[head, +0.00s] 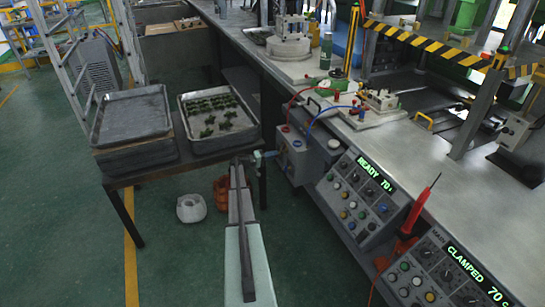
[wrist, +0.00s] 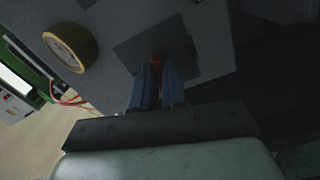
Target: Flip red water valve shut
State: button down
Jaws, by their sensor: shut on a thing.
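The red valve (wrist: 157,62) shows as a small red part between my fingertips in the wrist view, in front of a dark square patch on a grey box. My gripper (wrist: 158,72) has its two blue fingers close together around it, and they hide most of the valve. In the head view my gripper (head: 266,154) reaches the left side of the grey box (head: 294,160) under the bench edge. The valve itself cannot be made out there, so its handle angle is unclear.
A round gauge (wrist: 70,47) sits on the box face. Red and blue hoses (head: 318,116) run from the box to the bench. Control panels (head: 362,197) line the bench front. A tray of green pieces (head: 183,115) stands on a side table at left.

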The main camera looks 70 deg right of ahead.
dwell(0.3)
jog(key=shift+n, duration=1.7)
jog(key=c, duration=1.2)
grip_release()
jog(key=v, duration=1.4)
jog(key=shift+d+n, duration=0.1)
jog(key=shift+n, duration=0.2)
